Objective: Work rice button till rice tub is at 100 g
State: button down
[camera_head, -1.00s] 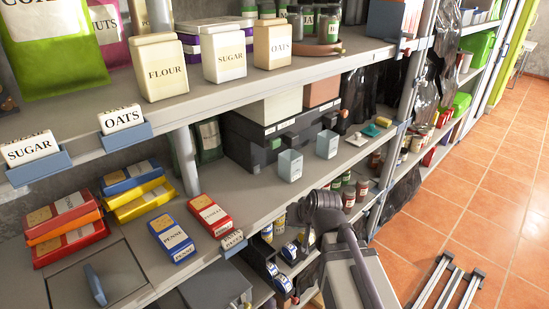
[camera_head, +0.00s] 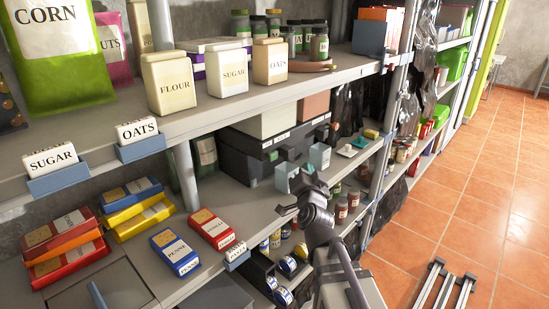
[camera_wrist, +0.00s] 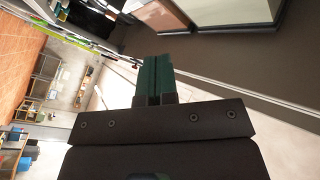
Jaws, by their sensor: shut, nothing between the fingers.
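A dark dispenser unit (camera_head: 238,160) stands on the middle shelf, with lighter bins on top and small blocks or buttons along its front. Which button is rice I cannot tell. Two small grey-blue tubs stand before it, a left tub (camera_head: 286,176) and a right tub (camera_head: 320,156). Their labels and any weight reading are not legible. My gripper (camera_head: 299,190) is near the left tub, partly covering it in the head view; contact cannot be told. In the wrist view my gripper's teal fingers (camera_wrist: 156,75) are together and empty, below the dark unit's edge.
Flour (camera_head: 169,83), sugar (camera_head: 228,68) and oats (camera_head: 270,61) canisters stand on the shelf above. Pasta boxes (camera_head: 175,252) lie at the left of the middle shelf. A shelf post (camera_head: 184,170) rises left of the unit. Jars (camera_head: 341,208) stand below.

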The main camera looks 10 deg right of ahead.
jog(key=w+a, duration=0.5)
jog(key=w, duration=0.1)
jog(key=shift+w, duration=0.3)
jog(key=shift+w+a, duration=0.1)
dwell(1.8)
jog(key=shift+w+a, duration=0.2)
jog(key=shift+w, duration=0.05)
jog(key=shift+w+a, duration=0.4)
jog(key=shift+w, duration=0.1)
dwell(0.9)
jog(key=shift+s+d, duration=0.65)
jog(key=shift+s, duration=0.2)
jog(key=s+d, duration=0.1)
jog(key=s, duration=0.1)
jog(key=s+d, duration=0.2)
dwell(0.4)
